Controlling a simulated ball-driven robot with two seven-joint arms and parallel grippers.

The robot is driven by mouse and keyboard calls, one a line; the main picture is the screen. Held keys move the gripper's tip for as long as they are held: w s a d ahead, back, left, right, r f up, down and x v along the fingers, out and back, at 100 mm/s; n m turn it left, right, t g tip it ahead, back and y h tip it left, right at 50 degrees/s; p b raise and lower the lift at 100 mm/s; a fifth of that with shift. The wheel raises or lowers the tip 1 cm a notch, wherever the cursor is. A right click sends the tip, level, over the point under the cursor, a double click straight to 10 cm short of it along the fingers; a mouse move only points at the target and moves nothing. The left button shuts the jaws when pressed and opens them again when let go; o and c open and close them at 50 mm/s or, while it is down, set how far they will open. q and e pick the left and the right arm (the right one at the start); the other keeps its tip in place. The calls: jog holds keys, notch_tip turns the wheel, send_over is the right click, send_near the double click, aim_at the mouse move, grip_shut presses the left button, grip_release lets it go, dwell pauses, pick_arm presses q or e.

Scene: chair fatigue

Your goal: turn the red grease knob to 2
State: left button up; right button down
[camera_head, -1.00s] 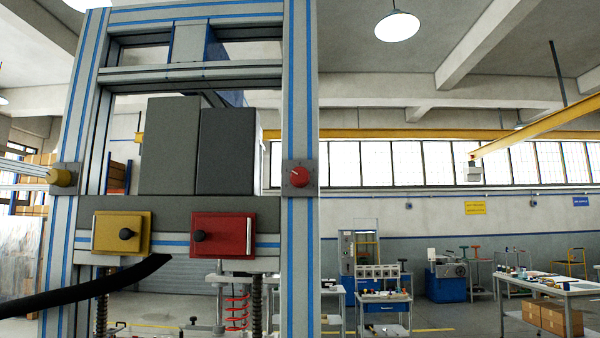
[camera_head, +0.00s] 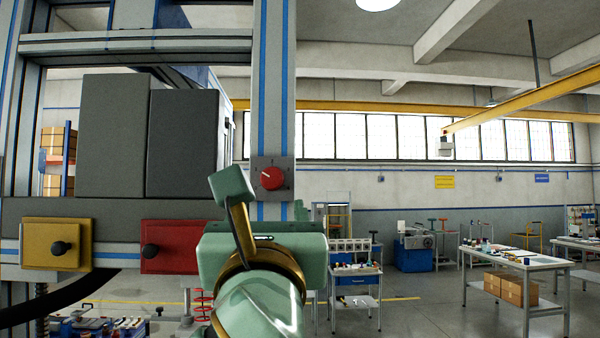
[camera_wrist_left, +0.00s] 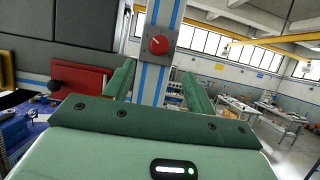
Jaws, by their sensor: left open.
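The red grease knob (camera_head: 272,178) sits on a small grey plate (camera_head: 259,162) on the right post of the frame. Its white pointer mark points to the upper left; the dial marks are too small to read. The knob also shows in the left wrist view (camera_wrist_left: 158,45), ahead between the fingers. My left gripper (camera_head: 266,204) is open and empty, just below and in front of the knob in the head view, apart from it. In the left wrist view its green fingers (camera_wrist_left: 158,86) stand either side of the post. My right gripper is not in view.
A red box (camera_head: 172,262) with a black knob and a yellow box (camera_head: 42,245) are on the crossbeam left of the post (camera_head: 272,80). Large dark grey blocks (camera_head: 185,140) stand above. Workbenches (camera_head: 520,268) are far off to the right.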

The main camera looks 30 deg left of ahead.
aim_at(271, 182)
pick_arm(q)
jog(key=p+x, duration=0.1)
jog(key=x, duration=1)
jog(key=shift+w+a+f, duration=0.1)
jog(key=shift+w+a, duration=0.1)
jog(key=shift+a, duration=0.05)
jog(key=c, duration=1)
